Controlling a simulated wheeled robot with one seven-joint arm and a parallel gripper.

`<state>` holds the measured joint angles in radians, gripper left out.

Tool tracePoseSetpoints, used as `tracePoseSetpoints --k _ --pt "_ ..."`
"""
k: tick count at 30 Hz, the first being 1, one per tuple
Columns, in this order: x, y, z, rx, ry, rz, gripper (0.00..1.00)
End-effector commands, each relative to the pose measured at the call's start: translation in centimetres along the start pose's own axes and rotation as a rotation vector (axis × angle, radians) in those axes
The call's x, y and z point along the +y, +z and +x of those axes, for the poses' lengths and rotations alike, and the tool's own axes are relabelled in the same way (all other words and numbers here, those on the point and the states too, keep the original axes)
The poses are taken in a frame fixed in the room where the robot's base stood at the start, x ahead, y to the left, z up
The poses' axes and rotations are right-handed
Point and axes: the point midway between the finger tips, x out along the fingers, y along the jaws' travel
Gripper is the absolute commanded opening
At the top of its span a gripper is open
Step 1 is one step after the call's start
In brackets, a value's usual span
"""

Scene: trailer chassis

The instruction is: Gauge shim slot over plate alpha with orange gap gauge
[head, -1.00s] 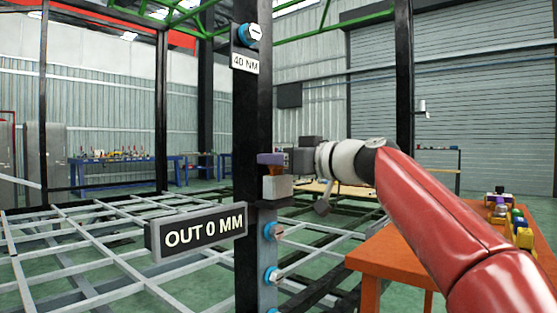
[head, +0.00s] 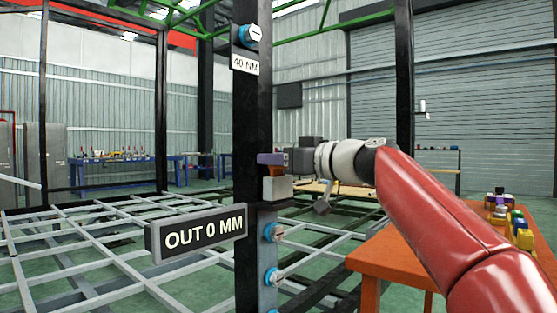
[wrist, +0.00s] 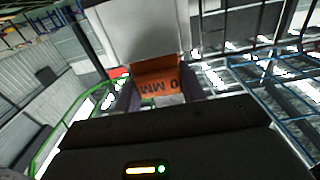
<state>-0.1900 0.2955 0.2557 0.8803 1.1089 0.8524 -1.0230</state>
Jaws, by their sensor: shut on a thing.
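The orange gap gauge (wrist: 157,82) is held between the two purple-grey fingers of my gripper (wrist: 160,97) in the wrist view. Its printed face reads "0 MM" upside down. Its far edge meets a pale grey block (wrist: 140,35); I cannot tell whether it is inside a slot. In the head view my gripper (head: 272,160) is beside the black post, with a little of the orange gauge (head: 277,171) showing just above the pale block (head: 278,188). A grey plate (head: 268,255) with blue-collared bolts lies below on the post. The shim slot itself is hidden.
A sign reading "OUT 0 MM" (head: 200,233) juts left from the black post (head: 252,120). A "40 NM" label (head: 245,64) is higher up. An orange table (head: 400,255) with coloured pieces stands at right. Grey chassis bars (head: 90,250) spread at left.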

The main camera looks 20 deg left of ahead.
Motion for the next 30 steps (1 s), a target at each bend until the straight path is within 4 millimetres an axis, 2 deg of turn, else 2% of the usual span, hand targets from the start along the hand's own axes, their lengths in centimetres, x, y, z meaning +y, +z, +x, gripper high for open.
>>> tracePoseSetpoints --k 30 --pt "0.0 -6.3 0.0 0.0 0.0 0.0 0.18"
